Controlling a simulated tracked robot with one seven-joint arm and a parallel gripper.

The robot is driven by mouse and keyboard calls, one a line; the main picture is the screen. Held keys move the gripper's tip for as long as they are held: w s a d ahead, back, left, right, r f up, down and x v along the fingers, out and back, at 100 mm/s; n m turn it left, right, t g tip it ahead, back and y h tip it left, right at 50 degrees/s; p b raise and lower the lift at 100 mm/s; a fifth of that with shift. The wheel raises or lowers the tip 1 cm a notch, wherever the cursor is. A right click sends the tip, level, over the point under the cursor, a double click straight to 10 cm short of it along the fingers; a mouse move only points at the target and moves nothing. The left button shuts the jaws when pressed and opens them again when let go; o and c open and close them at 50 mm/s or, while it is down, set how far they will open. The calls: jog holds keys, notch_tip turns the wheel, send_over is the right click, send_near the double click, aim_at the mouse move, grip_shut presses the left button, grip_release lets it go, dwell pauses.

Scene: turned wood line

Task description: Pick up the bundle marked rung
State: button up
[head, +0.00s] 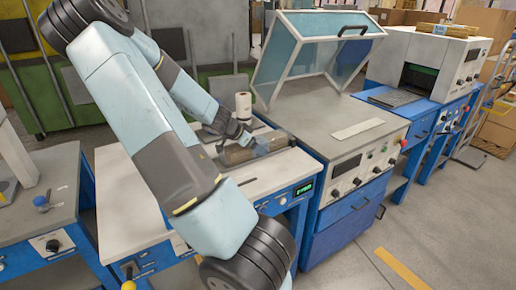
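A long brown rounded object (238,154) lies on the bench in the middle, with a pale blue patch near its right part. I cannot read any marking on it, so I cannot tell whether it is the rung bundle. My gripper (246,139) is low over this object, at its back side. Its fingers are too small and partly hidden, so neither their opening nor any contact is clear. A small bundle of light wood pieces (430,28) with a pale label lies on top of the machine at the far right. Its label is too small to read.
A white roll (243,104) stands behind my gripper. A machine with a raised tinted hood (320,45) stands right of the bench (125,190). A blue-and-white machine (440,60) is farther right. Grey floor (450,220) is open at lower right.

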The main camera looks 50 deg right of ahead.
jog(key=shift+c, duration=0.4)
jog(key=c, duration=1.3)
jog(key=shift+r, duration=0.1)
